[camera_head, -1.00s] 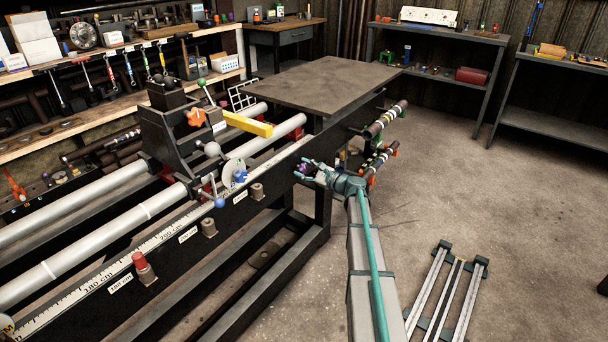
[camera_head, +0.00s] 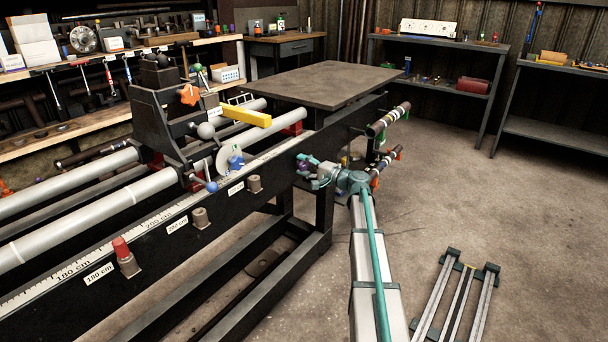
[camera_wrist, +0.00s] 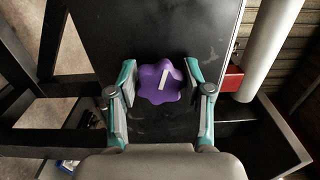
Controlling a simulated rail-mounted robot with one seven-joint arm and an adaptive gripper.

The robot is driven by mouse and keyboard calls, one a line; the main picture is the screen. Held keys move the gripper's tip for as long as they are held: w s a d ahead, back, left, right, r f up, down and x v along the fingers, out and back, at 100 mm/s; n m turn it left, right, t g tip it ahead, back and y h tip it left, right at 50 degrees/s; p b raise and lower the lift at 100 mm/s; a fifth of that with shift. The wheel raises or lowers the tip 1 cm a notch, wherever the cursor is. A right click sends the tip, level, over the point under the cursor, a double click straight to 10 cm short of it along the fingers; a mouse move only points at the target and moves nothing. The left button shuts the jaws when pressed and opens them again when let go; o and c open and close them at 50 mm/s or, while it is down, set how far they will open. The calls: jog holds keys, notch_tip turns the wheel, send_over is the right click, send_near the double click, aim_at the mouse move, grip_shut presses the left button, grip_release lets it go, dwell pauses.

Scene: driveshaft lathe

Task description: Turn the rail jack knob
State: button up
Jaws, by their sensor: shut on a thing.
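The purple rail jack knob (camera_wrist: 160,82) has a lobed edge and a slanted white mark on its face. It sits on the dark side of the lathe bed and also shows small in the head view (camera_head: 302,161). My gripper (camera_wrist: 161,88) has one finger on each side of the knob and is shut on it. In the head view my gripper (camera_head: 308,168) is at the bed's side near its far end, largely hiding the knob.
The lathe carriage (camera_head: 160,120) with an orange knob and a yellow bar stands to the left. A red-topped peg (camera_head: 123,252) is on the near bed side. Striped rods (camera_head: 388,120) jut out at right. Open floor (camera_head: 460,200) lies to the right, with a low rack (camera_head: 450,300).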

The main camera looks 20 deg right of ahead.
jog(key=n+b, duration=0.3)
jog(key=shift+f+n+b, duration=0.25)
jog(key=shift+n+b, duration=0.1)
jog(key=shift+n, duration=0.05)
jog(key=shift+r+n+b, duration=0.1)
jog(key=shift+n+b, duration=0.4)
jog(key=o, duration=1.2)
jog(key=v, duration=1.2)
